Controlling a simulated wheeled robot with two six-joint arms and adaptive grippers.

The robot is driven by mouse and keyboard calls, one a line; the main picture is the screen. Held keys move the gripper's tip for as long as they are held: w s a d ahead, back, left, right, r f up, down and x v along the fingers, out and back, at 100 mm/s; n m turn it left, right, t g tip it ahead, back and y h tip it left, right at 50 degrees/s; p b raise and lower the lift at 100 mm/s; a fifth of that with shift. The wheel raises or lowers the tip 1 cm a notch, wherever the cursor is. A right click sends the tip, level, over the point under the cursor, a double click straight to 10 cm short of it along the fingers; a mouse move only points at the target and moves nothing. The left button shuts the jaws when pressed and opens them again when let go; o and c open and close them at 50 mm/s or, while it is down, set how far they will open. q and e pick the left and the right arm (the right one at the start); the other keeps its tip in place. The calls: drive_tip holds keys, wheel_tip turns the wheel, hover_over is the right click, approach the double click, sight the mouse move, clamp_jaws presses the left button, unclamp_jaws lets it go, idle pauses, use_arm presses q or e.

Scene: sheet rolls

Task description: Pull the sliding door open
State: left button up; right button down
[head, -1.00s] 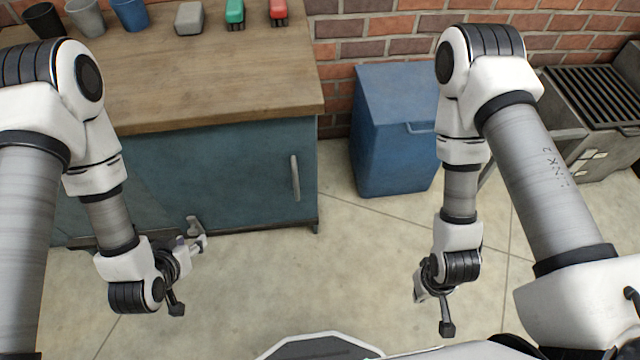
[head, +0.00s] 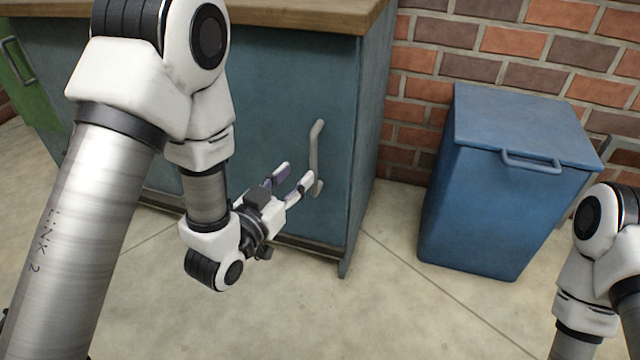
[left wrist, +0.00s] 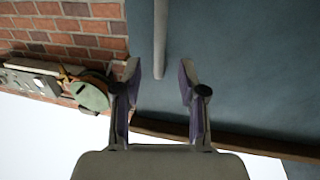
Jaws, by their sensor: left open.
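The blue-teal door panel (head: 275,110) of the cabinet carries an upright grey bar handle (head: 314,150) near its right edge. In the left wrist view the handle (left wrist: 160,35) runs down from the top edge, and its end lies in line with the gap between my fingertips. My left gripper (head: 295,173) is open and empty, just left of the handle's lower part in the head view. Its two purple-padded fingers (left wrist: 160,72) stand apart in the left wrist view. I cannot tell whether they touch the handle. My right gripper is out of view.
A blue bin (head: 505,195) with a lid and handle stands right of the cabinet, against the brick wall (head: 480,45). The wooden worktop (head: 300,14) overhangs the door. A green panel (head: 30,90) shows at far left. The floor (head: 320,310) in front is clear.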

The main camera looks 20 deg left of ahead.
sight(311, 158)
use_arm(q)
drive_tip(key=b+x, duration=0.2)
drive_tip(key=x, duration=0.5)
drive_tip(key=shift+w+d+r, duration=0.1)
drive_tip(key=shift+w+r, duration=0.05)
drive_tip(key=shift+w, duration=0.15)
clamp_jaws()
